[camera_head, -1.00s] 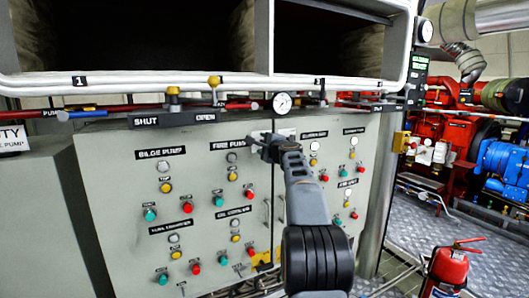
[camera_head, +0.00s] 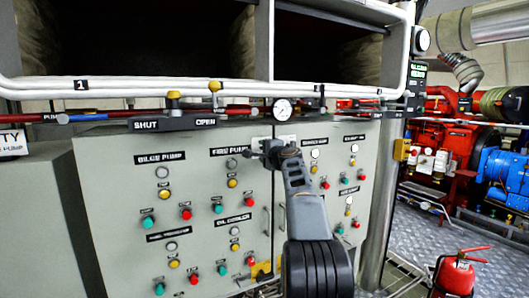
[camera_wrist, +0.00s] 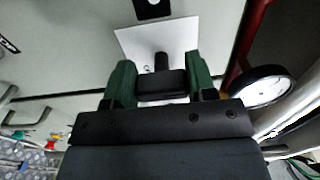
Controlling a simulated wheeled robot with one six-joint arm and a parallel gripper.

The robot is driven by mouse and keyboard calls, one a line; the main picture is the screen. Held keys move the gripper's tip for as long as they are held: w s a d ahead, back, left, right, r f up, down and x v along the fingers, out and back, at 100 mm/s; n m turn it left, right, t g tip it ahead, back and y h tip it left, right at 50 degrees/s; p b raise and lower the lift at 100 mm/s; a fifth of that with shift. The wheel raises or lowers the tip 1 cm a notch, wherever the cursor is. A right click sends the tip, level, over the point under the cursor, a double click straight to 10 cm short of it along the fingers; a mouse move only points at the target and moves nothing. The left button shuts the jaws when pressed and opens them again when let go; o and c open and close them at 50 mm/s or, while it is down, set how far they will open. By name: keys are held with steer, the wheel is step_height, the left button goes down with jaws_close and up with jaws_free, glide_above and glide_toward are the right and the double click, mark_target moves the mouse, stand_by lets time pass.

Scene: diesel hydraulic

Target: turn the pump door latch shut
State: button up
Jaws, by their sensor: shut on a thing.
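The pump door latch (camera_wrist: 162,86) is a dark bar on a short stem, in front of a pale square plate (camera_wrist: 137,42) in the wrist view. My gripper (camera_wrist: 160,84) has its two green fingers on either side of the bar, closed on it. The bar lies crosswise between the fingers in that view. In the head view my gripper (camera_head: 265,153) is at the upper part of the grey cabinet doors (camera_head: 205,215), near the seam between them. The latch is mostly hidden there behind my gripper.
A round gauge (camera_head: 282,110) sits just above my gripper and shows close by in the wrist view (camera_wrist: 258,86). A bar marked SHUT and OPEN (camera_head: 175,123) runs along the cabinet top. Buttons and lamps cover the doors. A red extinguisher (camera_head: 455,275) stands at lower right.

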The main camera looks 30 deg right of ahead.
steer(key=o, duration=0.9)
steer(key=shift+o, duration=0.2)
steer(key=shift+s, duration=0.1)
steer(key=s+a+b, duration=0.2)
steer(key=s+b, duration=0.2)
steer(key=s, duration=0.9)
steer(key=shift+s, duration=0.25)
steer(key=s+a+b, duration=0.1)
steer(key=s+b, duration=0.2)
steer(key=s, duration=0.5)
